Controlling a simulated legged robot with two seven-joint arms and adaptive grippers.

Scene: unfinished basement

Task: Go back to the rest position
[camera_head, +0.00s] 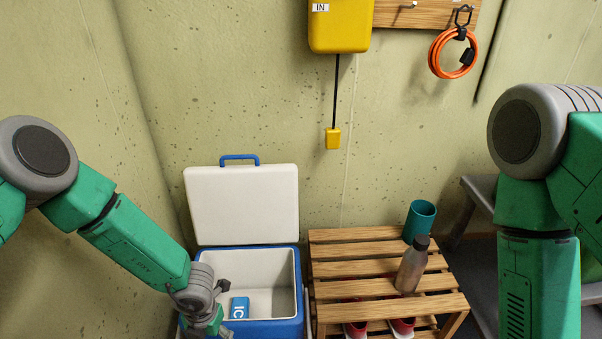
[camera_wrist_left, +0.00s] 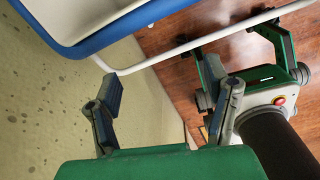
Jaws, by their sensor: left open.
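My left arm comes in from the left in the head view. My left gripper (camera_head: 209,326) is low at the front left corner of the open cooler (camera_head: 301,277), partly cut off by the bottom edge. In the left wrist view its two fingers (camera_wrist_left: 163,80) are spread apart with nothing between them. The cooler's blue rim (camera_wrist_left: 110,36) and a white tube show beyond the fingers. My right arm hangs down at the right of the head view, and its gripper is below the picture there.
A blue ice pack (camera_head: 239,308) lies in the cooler. A slatted wooden rack (camera_head: 345,290) to the right bears a grey bottle (camera_head: 411,266) and a teal cup (camera_head: 420,221); red shoes (camera_head: 402,327) are underneath. Grey steps stand at the far right. The wall above the cooler lid is clear.

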